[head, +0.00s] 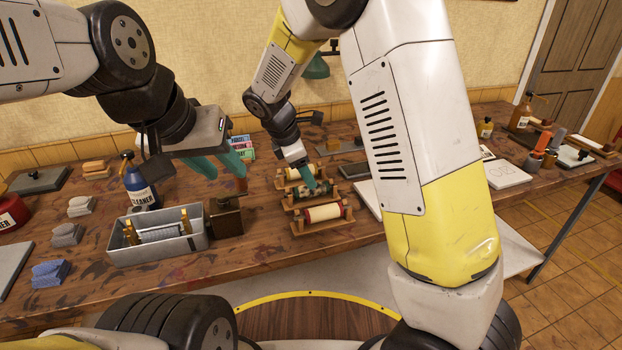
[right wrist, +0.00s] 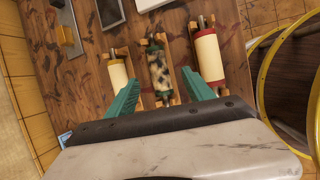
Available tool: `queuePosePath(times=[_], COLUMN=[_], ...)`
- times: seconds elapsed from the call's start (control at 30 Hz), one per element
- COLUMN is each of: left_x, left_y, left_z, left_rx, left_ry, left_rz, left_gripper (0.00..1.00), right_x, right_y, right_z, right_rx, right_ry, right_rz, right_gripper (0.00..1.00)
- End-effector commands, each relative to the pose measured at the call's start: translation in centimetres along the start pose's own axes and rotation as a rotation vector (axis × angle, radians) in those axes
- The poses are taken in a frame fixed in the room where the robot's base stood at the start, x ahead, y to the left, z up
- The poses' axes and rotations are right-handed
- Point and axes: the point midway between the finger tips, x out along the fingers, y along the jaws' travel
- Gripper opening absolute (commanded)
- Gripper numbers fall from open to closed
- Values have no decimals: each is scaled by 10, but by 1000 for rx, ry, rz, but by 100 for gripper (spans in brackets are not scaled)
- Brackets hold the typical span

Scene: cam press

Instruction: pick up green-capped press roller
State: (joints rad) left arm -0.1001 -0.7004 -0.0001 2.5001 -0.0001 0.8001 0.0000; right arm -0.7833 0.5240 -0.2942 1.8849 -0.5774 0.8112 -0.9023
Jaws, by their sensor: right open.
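The green-capped press roller, mottled dark and cream, lies on a wooden cradle in the middle of a row of three; it shows in the right wrist view (right wrist: 158,71) and partly behind my fingers in the head view (head: 299,192). My right gripper (right wrist: 160,92) is open above it. Its teal fingers sit apart, one on each side of the roller in the picture, with nothing held; contact is not visible. In the head view the right gripper (head: 307,176) hides part of the rollers. My left gripper (head: 218,167) is open and empty above the table, left of the rollers.
A red-capped cream roller (head: 323,213) and a yellow-capped roller (head: 291,173) flank it closely on their own cradles. A grey tray (head: 200,243), a dark box (head: 226,217) and a blue cleaner bottle (head: 139,186) stand left. My right arm covers the table's middle right.

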Motion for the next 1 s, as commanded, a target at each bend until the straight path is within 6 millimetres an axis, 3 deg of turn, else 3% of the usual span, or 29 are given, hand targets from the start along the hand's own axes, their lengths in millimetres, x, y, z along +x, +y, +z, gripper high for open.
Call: queuePosePath(times=[0.6,1.0], left_x=[0,0], left_y=[0,0], left_z=[0,0], left_rx=[0,0], left_ry=[0,0], left_rz=[0,0], left_gripper=[36,36], right_x=[75,81], right_y=[5,5], right_z=[-10,-10], right_rx=[-26,-25], right_ry=[-12,-10], right_rz=[-1,1], right_gripper=[61,61])
